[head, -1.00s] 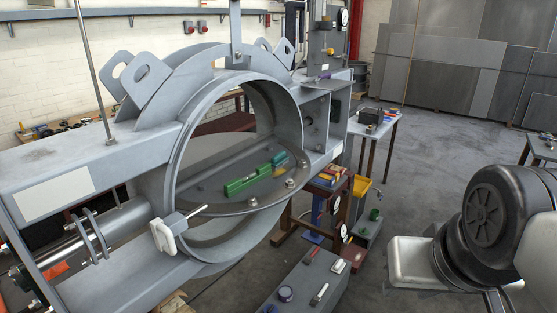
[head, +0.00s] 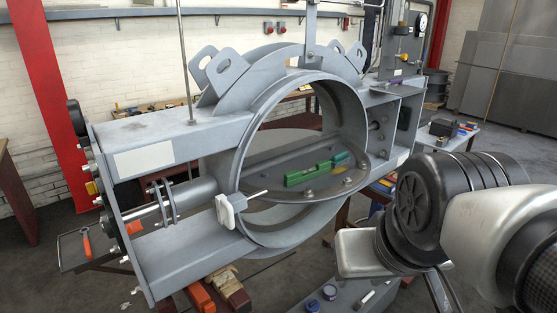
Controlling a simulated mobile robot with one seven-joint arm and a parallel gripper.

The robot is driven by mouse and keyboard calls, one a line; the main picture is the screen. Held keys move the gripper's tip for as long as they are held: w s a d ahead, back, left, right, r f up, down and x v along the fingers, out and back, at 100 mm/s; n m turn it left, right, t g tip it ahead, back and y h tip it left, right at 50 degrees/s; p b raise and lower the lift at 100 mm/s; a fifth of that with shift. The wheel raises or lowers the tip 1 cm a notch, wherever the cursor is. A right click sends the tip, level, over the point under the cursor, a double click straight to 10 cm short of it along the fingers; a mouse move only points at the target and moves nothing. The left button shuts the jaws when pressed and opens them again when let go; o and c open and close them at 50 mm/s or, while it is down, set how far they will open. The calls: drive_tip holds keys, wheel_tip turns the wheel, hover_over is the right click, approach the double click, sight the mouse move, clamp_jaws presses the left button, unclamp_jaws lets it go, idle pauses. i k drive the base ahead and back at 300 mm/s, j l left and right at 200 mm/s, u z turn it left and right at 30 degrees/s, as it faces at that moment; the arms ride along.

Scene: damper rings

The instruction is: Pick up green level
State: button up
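The green level (head: 308,173) lies on the flat grey plate (head: 270,187) inside the large grey damper ring (head: 243,150). It is a long green bar, lying slantwise near the plate's front edge. A darker teal piece (head: 342,158) lies at its right end, and a small yellowish thing (head: 338,168) lies beside it. My arm shows at the right, in front of the ring's right side and well apart from the level.
A white block with a rod (head: 232,208) sticks out at the ring's lower left rim. Bolts stand on the plate near the level. A grey box with small items (head: 345,295) stands below in front. A red column (head: 50,75) rises at the left. A side table (head: 447,137) stands at the right.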

sight(291, 179)
drive_tip(key=l+u, duration=0.1)
drive_tip(key=u, duration=0.25)
drive_tip(key=i+l+u, duration=0.15)
drive_tip(key=u, duration=0.15)
drive_tip(key=i+l+u, duration=0.25)
drive_tip(key=l, duration=0.25)
drive_tip(key=l+u, duration=0.25)
drive_tip(key=l, duration=0.3)
drive_tip(key=i+l, duration=0.1)
drive_tip(key=l, duration=0.6)
drive_tip(key=i+l, duration=0.1)
drive_tip(key=l, duration=0.55)
drive_tip(key=u, duration=0.05)
